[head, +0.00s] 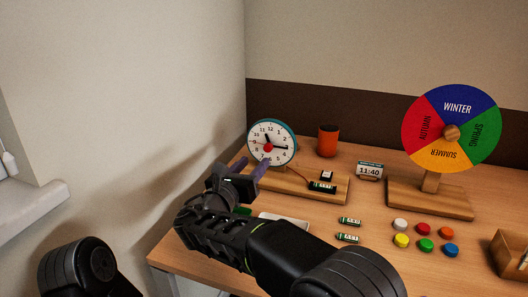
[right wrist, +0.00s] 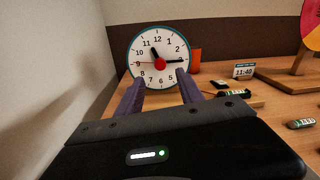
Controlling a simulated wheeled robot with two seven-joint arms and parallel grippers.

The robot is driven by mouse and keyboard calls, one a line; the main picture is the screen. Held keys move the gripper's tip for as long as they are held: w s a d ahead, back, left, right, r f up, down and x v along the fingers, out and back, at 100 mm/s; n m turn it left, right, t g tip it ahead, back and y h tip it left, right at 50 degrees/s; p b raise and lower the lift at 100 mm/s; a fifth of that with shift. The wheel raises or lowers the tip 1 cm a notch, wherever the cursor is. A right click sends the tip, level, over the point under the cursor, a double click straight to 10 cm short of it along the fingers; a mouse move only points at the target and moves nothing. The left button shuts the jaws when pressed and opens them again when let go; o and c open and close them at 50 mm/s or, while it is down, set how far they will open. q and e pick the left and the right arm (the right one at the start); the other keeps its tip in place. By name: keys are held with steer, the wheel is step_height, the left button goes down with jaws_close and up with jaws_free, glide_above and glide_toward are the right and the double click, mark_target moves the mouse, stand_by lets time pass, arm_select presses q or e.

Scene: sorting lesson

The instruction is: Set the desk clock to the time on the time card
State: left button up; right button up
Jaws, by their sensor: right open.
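The desk clock (head: 272,132) has a white face, a teal rim and a red centre knob, and stands on a wooden base (head: 332,189) at the back left of the desk. It also shows in the right wrist view (right wrist: 147,72). Its short black hand points near 11 and its longer one near 3. The time card (head: 369,170) reads 11:40 and stands right of the clock. My right gripper (head: 251,176) is open and empty just in front of the clock's lower part. In the right wrist view its fingers (right wrist: 158,84) point at the clock face. My left gripper is out of view.
A season wheel (head: 430,118) stands at the back right. An orange cup (head: 328,141) is behind the clock base. Batteries (head: 349,222) and several coloured discs (head: 425,244) lie on the desk (head: 377,220). A wall is close on the left.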

mark_target(267, 149)
steer(key=b+x, duration=0.1)
steer(key=x, duration=0.6)
steer(key=shift+w+d, duration=0.1)
steer(key=shift+w, duration=0.15)
jaws_close()
stand_by(0.4)
